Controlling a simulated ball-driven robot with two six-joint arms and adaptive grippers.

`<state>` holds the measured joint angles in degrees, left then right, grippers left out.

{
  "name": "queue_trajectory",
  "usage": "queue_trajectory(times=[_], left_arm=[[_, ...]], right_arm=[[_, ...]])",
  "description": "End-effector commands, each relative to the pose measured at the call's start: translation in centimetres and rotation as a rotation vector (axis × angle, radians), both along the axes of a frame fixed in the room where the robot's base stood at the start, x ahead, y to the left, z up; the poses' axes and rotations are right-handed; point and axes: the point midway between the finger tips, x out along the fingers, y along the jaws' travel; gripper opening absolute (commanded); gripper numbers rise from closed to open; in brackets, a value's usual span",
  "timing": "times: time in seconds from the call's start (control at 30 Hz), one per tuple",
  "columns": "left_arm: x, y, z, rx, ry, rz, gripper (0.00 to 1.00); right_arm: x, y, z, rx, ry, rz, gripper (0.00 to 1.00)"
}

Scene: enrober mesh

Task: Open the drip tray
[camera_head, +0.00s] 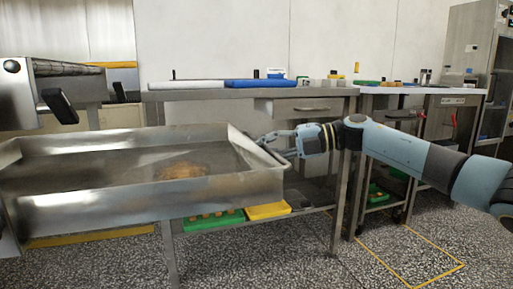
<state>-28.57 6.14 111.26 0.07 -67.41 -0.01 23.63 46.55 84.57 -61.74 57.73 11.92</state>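The drip tray (215,196) is a wide, shallow metal tray at the left of the head view, with a brown stain on its floor. A thin bar-like handle (262,158) shows at its right end. My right gripper (268,141) reaches in from the right, its fingers at that right end by the handle. The fingers are small and overlap the tray's edge, so I cannot tell whether they are closed on the handle. My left gripper is not in view.
A metal workbench (245,93) with a blue board (260,83) stands behind. Below the tray, a green tray (213,220) and a yellow tray (267,211) sit on a low shelf. Speckled floor is open at the front right, with a yellow outline (415,287).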

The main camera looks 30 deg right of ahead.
Motion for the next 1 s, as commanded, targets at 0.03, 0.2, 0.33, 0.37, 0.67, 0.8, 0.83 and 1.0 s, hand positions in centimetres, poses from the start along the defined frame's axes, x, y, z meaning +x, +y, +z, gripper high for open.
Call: queue_trajectory(times=[0.03, 0.2, 0.33, 0.37, 0.67, 0.8, 0.83, 1.0], left_arm=[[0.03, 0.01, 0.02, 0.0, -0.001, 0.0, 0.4], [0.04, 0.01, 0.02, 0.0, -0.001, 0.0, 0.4], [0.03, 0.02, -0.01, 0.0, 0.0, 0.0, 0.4], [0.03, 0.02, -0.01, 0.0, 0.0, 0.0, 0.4], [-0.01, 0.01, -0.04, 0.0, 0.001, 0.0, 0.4], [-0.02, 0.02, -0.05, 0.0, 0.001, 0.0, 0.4], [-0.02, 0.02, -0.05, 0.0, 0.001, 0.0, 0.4], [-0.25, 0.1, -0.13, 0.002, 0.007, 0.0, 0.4]], right_arm=[[-0.01, -0.08, 0.12, -0.002, -0.004, 0.001, 0.0], [-0.04, -0.14, 0.11, -0.001, -0.003, 0.002, 0.0], [-0.04, -0.12, 0.11, -0.001, -0.003, 0.002, 0.0], [-0.04, -0.12, 0.11, -0.001, -0.003, 0.002, 0.0], [-0.04, -0.11, 0.05, 0.0, -0.001, 0.001, 0.34], [-0.04, -0.12, 0.02, -0.001, -0.001, 0.001, 0.34], [-0.04, -0.12, 0.02, 0.0, 0.0, 0.001, 0.34], [-0.46, -0.65, 0.02, -0.001, 0.002, 0.0, 0.34]])
